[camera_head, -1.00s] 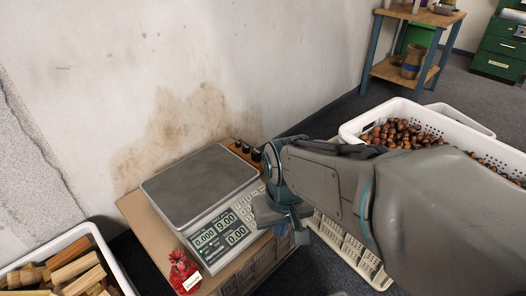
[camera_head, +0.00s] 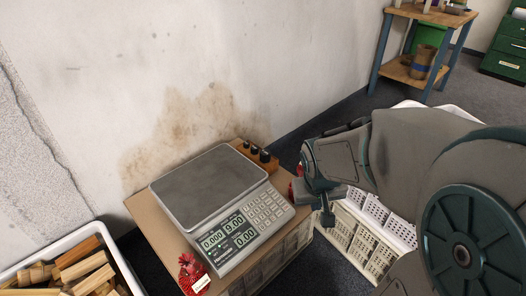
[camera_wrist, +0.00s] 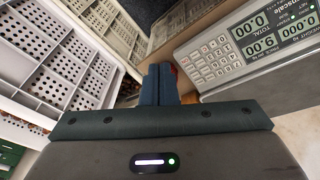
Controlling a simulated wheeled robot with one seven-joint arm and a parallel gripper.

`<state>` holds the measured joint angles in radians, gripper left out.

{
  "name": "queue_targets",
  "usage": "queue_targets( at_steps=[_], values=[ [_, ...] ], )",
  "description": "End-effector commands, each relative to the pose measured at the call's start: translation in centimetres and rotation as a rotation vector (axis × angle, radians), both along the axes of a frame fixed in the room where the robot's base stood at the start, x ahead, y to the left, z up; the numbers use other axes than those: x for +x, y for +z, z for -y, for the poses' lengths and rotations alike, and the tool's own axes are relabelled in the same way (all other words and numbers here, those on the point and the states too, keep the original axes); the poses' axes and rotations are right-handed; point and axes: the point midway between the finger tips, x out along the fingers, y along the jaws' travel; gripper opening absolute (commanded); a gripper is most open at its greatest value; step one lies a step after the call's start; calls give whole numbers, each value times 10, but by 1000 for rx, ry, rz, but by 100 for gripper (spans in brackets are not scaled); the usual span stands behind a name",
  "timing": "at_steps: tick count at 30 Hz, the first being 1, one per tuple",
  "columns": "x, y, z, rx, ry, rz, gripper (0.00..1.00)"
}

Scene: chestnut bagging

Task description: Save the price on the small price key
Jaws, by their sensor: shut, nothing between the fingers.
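The scale (camera_head: 238,218) stands on a cardboard box (camera_head: 142,212), its flat grey pan empty. Its display (camera_head: 227,232) reads 0.000, 9.00 and 0.00. The keypad (camera_head: 265,207) is at the right of its front panel and also shows in the wrist view (camera_wrist: 209,61). I cannot make out which key is the small price key. My gripper (camera_head: 327,216) is shut and empty, to the right of the scale and apart from the keypad. In the wrist view my shut fingers (camera_wrist: 160,84) lie left of the keypad.
A red net bag (camera_head: 192,272) with a tag lies at the box's front corner. Black-knobbed weights in a wooden block (camera_head: 257,154) stand behind the scale. White plastic crates (camera_head: 372,225) are at the right, and a white bin (camera_head: 118,275) of wood pieces at lower left.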

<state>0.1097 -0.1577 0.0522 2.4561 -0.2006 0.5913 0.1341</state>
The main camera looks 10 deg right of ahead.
Motion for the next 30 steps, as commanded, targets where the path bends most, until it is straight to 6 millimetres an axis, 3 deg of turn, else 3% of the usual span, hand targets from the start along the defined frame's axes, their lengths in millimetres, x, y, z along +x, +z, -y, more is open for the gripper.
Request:
queue_targets(
  at_steps=[3, 7, 15, 21, 30],
  values=[
    [46, -11, 22, -30, 6, 86, 0],
    [90, -29, 34, -8, 37, 192, 0],
    [154, -74, 27, 227, 117, 391, 0],
    [171, -95, 2, 521, 144, 513, 0],
    [170, -97, -21, 816, 142, 605, 0]
  ],
)
